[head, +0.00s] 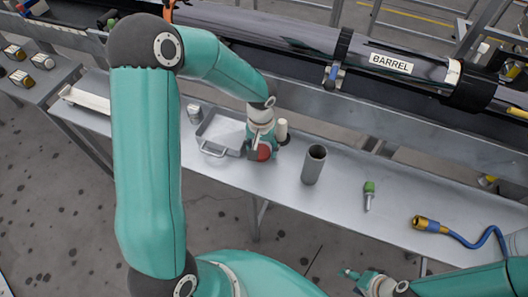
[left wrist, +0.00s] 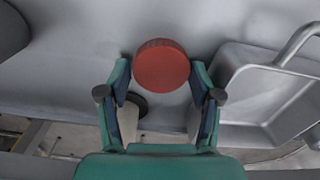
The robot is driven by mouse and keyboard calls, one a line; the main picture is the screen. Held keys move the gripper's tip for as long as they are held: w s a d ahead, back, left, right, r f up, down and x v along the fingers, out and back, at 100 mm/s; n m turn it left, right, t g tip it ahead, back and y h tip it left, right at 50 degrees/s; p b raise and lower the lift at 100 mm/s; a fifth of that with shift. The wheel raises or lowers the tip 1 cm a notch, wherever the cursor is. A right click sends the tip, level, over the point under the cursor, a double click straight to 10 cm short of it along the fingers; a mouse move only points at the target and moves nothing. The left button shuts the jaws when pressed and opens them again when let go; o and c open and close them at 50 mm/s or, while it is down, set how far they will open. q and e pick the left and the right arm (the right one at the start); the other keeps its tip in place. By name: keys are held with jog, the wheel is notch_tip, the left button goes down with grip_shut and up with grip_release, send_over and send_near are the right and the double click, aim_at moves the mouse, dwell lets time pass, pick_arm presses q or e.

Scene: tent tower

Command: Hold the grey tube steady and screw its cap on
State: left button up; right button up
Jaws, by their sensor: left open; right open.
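The grey tube (head: 314,167) stands upright on the metal bench in the head view, its dark open top facing up. A round red cap (head: 264,151) is left of the tube, partly hidden by my left gripper. My left gripper (head: 259,141) is open at the red cap. In the left wrist view the cap (left wrist: 162,66) sits between and just beyond the open fingertips; I cannot tell whether they touch it. My right gripper (head: 354,275) is open and empty at the bottom of the head view, away from the tube.
A metal tray (head: 207,150) lies left of the cap. A white cylinder (head: 282,129) stands behind it. A green-topped bolt (head: 369,192) and a blue hose (head: 482,243) with a brass fitting lie to the right. A long barrel (head: 300,37) runs behind the bench.

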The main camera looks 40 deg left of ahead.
aim_at(262, 150)
pick_arm(q)
jog(key=c, duration=0.5)
jog(key=shift+r, duration=0.1)
notch_tip(262, 150, up, 20)
jog(key=p, duration=0.1)
dwell(0.4)
